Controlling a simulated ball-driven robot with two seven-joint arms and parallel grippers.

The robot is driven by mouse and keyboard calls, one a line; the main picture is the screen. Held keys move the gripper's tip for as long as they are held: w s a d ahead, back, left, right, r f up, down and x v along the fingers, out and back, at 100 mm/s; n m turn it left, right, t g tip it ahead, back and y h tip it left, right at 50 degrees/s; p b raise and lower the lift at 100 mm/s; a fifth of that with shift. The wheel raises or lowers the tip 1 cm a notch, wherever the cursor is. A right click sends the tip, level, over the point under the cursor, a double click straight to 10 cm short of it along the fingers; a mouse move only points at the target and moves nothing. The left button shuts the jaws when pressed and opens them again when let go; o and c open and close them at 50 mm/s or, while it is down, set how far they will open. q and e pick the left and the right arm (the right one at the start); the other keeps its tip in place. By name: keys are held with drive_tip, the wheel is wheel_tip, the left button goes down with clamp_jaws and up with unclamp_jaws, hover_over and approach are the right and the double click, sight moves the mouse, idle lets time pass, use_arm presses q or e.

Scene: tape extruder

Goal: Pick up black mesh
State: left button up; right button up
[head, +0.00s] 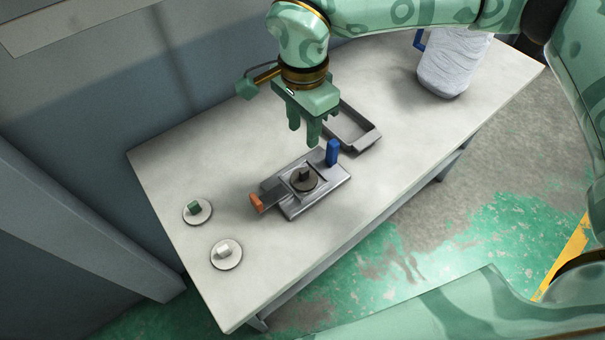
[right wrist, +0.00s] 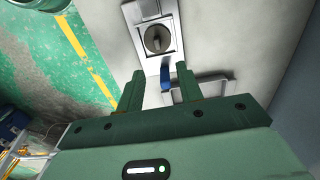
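I cannot pick out a thing that is clearly a black mesh. A dark round disc with a raised knob (head: 304,180) sits in a grey device (head: 328,190) on the table; it also shows in the right wrist view (right wrist: 157,39). The device has an orange end piece and a blue upright handle. My right gripper (head: 304,138) is above the table behind the device, pointing down. In the right wrist view its two fingers (right wrist: 160,86) are apart with nothing held between them. My left gripper is not in view.
A grey open frame or tray (head: 370,142) lies just behind the device. Two round pale plates, one with a green piece (head: 195,208) and one with a white piece (head: 224,250), stand at the left. A white wrapped container (head: 455,62) stands at the back right. The front right tabletop is clear.

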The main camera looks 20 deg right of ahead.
drive_tip(key=b, duration=0.1)
hover_over(304, 170)
drive_tip(key=f, duration=0.7)
drive_tip(key=shift+w, duration=0.3)
drive_tip(key=f, duration=0.1)
drive_tip(key=f+b, duration=0.1)
drive_tip(key=f, duration=0.1)
drive_tip(key=f+b, duration=0.1)
drive_tip(key=f, duration=0.1)
drive_tip(key=shift+s+f, duration=0.2)
drive_tip(key=shift+s, duration=0.05)
drive_tip(key=shift+r, duration=0.1)
clamp_jaws()
